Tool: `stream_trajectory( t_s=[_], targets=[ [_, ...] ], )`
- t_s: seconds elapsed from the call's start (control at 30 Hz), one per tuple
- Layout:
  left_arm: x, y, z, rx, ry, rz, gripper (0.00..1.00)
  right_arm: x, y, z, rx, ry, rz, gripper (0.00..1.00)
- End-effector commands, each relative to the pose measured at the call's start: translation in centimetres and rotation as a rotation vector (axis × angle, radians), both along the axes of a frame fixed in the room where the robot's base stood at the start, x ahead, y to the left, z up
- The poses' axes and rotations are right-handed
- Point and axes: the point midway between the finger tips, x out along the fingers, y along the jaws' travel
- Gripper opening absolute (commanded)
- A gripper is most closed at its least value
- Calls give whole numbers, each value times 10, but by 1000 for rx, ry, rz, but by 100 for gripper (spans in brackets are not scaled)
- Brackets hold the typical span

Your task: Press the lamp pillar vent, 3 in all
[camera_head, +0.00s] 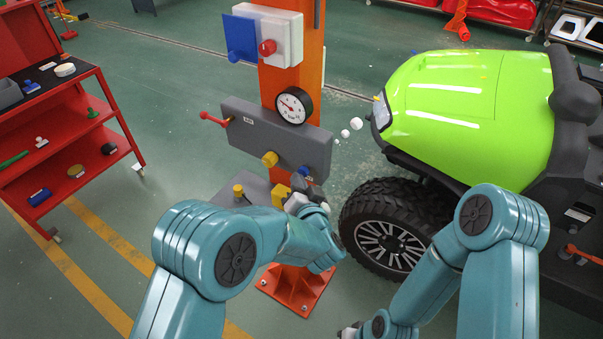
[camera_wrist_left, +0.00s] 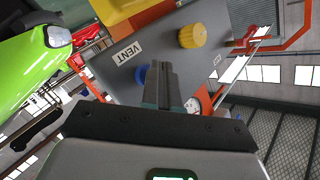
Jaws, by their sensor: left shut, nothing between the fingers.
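The orange lamp pillar (camera_head: 292,87) carries a grey box (camera_head: 318,150) with a round gauge (camera_head: 293,105), a yellow knob (camera_head: 270,159) and a blue button (camera_head: 304,171). In the left wrist view the blue button (camera_wrist_left: 140,75) sits below the VENT label (camera_wrist_left: 127,53), partly hidden by my fingers. The yellow knob (camera_wrist_left: 192,36) is to its right. My left gripper (camera_head: 302,184) is shut and empty, with its tips (camera_wrist_left: 162,68) close to the blue button. I cannot tell whether they touch. My right gripper (camera_head: 347,332) barely shows at the bottom edge.
Several white round blobs (camera_head: 345,133) hang off the box's right end. A green vehicle (camera_head: 470,95) with a large black wheel (camera_head: 392,230) stands right of the pillar. A red shelf cart (camera_head: 75,135) stands at left. A red lever (camera_head: 212,119) sticks out left of the box.

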Motion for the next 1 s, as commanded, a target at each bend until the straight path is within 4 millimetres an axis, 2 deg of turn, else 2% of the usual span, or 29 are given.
stream_trajectory(
  t_s=[0.67,1.0],
  targets=[
    [4,-3,0,-1,0,-1,0,0,0,-1,0,0,0,43],
    [-8,6,0,0,1,-1,0,0,0,-2,0,0,0,43]
  ],
)
